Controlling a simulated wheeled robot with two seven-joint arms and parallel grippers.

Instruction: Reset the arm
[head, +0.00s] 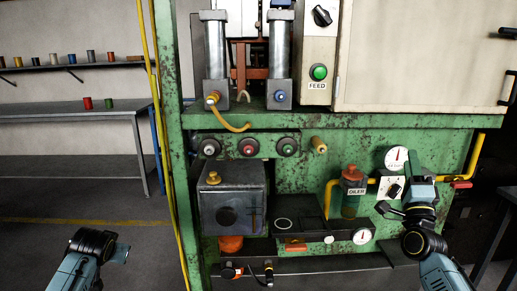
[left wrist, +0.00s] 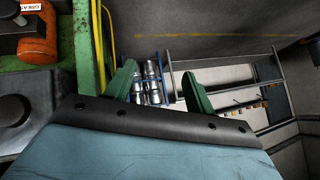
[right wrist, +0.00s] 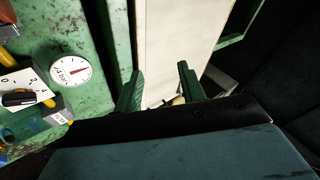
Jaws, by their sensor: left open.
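My left arm (head: 92,248) comes in at the lower left of the head view, over the floor left of the green machine. In the left wrist view my left gripper (left wrist: 158,88) is open, with nothing between its green fingers. My right gripper (head: 414,168) is raised in front of the machine's right side, close to the white dial gauge (head: 396,157) and the rotary switch (head: 391,188). In the right wrist view its fingers (right wrist: 160,86) stand apart and empty. The gauge (right wrist: 70,71) shows to their left.
The green machine (head: 350,121) fills the middle, with a dark box (head: 233,208), an oiler (head: 351,190) and a yellow pipe (head: 478,152) sticking out. A grey workbench (head: 70,110) stands at the back left. The floor (head: 80,190) before it is clear.

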